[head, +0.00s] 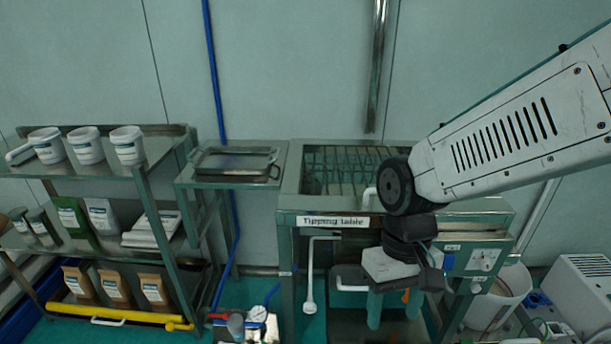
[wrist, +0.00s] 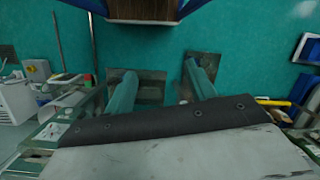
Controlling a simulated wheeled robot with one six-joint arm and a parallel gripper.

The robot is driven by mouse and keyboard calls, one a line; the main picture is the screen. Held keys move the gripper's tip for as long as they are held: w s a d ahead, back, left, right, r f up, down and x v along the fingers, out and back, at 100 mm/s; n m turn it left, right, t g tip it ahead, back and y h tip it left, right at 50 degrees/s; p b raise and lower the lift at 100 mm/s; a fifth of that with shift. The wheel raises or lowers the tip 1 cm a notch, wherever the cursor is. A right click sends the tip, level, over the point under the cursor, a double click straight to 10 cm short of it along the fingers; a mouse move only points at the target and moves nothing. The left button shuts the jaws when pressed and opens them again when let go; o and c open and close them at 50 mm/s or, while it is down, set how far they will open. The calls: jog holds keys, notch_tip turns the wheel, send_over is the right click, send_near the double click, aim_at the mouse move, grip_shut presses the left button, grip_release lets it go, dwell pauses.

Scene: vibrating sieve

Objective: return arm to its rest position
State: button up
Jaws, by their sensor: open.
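My gripper (head: 390,310) hangs below my arm's wrist, in front of the tipping table (head: 290,222), and points down. Its two green fingers stand apart with nothing between them. In the wrist view my gripper (wrist: 160,85) also shows open and empty, with teal floor behind the fingers. My white arm reaches in from the right of the head view and hides part of the table's right side.
A shelf rack (head: 150,180) with white tubs, bags and bottles stands at left. A small stand with a metal tray (head: 235,163) is beside the table. A white bucket (head: 498,300) and a white vented box (head: 582,285) stand at lower right.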

jog(key=s+d+r+m+t, duration=0.3)
jog(key=s+d+r, duration=0.3)
jog(key=d+r, duration=0.6)
jog(key=shift+s+d+t, duration=0.2)
jog(key=shift+d+t, duration=0.05)
jog(key=shift+t, duration=0.35)
